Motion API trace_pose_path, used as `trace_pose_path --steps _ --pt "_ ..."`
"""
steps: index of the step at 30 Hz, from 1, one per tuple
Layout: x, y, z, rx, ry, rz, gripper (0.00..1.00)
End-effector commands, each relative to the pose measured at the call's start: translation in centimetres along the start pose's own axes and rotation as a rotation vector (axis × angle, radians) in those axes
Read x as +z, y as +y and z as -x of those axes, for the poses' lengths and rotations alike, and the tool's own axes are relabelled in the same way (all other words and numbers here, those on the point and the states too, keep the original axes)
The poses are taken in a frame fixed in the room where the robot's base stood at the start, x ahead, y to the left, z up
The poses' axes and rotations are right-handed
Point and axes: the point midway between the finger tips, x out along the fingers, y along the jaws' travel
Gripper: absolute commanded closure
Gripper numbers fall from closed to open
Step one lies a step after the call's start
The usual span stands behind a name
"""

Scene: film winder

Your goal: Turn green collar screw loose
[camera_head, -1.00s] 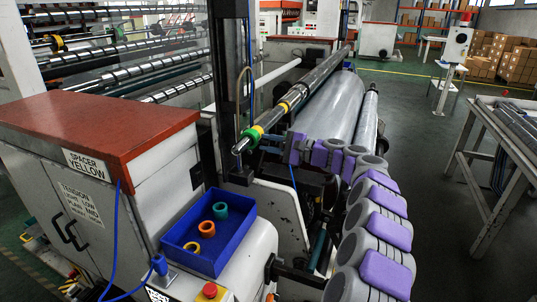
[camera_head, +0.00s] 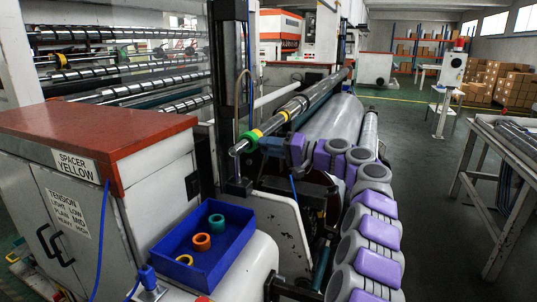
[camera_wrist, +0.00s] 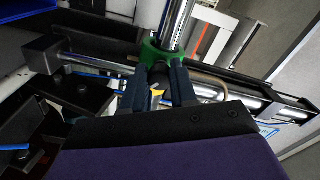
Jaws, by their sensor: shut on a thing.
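The green collar (camera_head: 250,139) sits near the free end of the metal shaft, with a yellow ring (camera_head: 283,116) farther along it. In the wrist view the green collar (camera_wrist: 153,53) is around the shiny shaft, straight ahead of the fingers. My gripper (camera_wrist: 160,72) has its two dark fingers up against the collar's near side, shut on the collar screw. The screw itself is mostly hidden between the fingertips. In the head view my gripper (camera_head: 262,144) is small beside the collar, at the end of my purple and grey arm.
A blue tray (camera_head: 243,210) holding green, orange and yellow rings stands on the machine housing, left of my arm. A red-topped cabinet (camera_head: 90,128) labelled "SPACER YELLOW" is at left. A large roll (camera_head: 335,118) lies behind my arm. A bench (camera_head: 500,150) stands at right, with open floor between.

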Motion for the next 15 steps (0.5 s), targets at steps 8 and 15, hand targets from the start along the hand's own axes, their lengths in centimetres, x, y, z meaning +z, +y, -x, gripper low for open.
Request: trace_pose_path --steps 8,15 --pt "0.1 0.43 0.01 0.006 -0.003 0.109 1.0" --pt "0.05 0.35 -0.02 0.005 -0.003 0.138 1.0"
